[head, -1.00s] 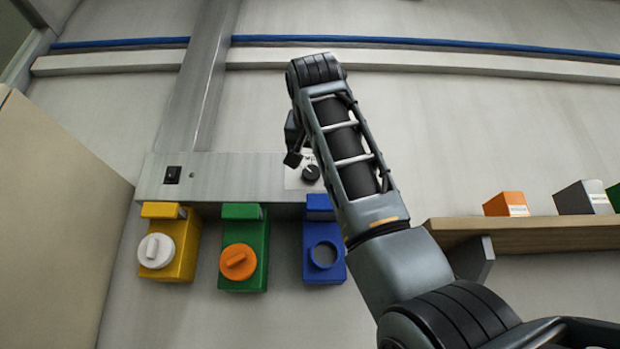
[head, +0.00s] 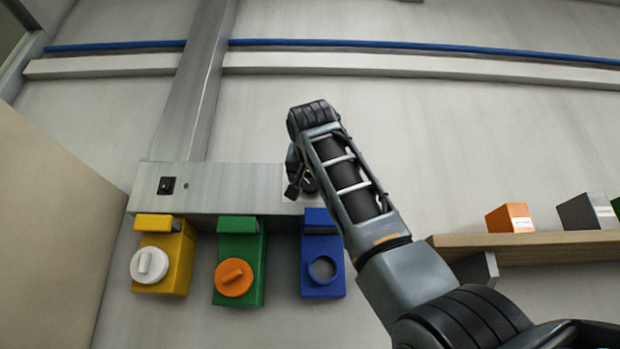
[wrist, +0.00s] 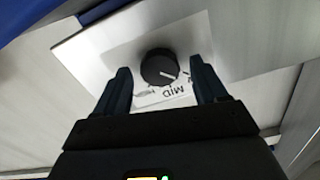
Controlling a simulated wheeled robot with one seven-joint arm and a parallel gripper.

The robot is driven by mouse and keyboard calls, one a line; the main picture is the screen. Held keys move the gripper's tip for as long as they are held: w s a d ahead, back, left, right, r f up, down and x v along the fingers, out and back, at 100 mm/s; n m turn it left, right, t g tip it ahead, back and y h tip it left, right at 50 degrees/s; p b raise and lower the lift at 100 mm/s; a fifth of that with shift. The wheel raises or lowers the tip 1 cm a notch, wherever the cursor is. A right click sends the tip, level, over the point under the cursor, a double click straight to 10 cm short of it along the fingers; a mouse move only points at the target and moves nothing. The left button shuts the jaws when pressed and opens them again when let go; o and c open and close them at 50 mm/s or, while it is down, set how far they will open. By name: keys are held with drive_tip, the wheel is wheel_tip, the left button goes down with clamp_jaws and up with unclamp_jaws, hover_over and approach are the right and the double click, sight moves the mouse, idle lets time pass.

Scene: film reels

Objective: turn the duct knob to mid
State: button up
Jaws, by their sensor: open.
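The duct knob (wrist: 158,67) is a round black dial on a pale label plate in the wrist view. Its white pointer mark faces right and slightly down in that view, toward a partly hidden label at the right, not straight at the upside-down word MID (wrist: 173,91). My gripper (wrist: 159,73) is open, with one finger on each side of the knob; I cannot tell whether either touches it. In the head view my gripper (head: 294,187) covers part of the knob (head: 310,182) on the grey duct box (head: 225,185).
Below the duct box hang a yellow holder (head: 178,260) with a white cap, a green holder (head: 250,262) with an orange cap, and a blue holder (head: 318,250) with an open ring. A wooden shelf (head: 540,245) with boxes is at the right. A black switch (head: 166,185) sits left.

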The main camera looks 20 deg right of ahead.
drive_tip(key=c, duration=1.1)
drive_tip(key=shift+o, duration=0.2)
drive_tip(key=shift+m, duration=0.4)
drive_tip(key=m, duration=0.2)
drive_tip(key=shift+m, duration=0.4)
drive_tip(key=m, duration=0.5)
drive_tip(key=shift+f, duration=0.1)
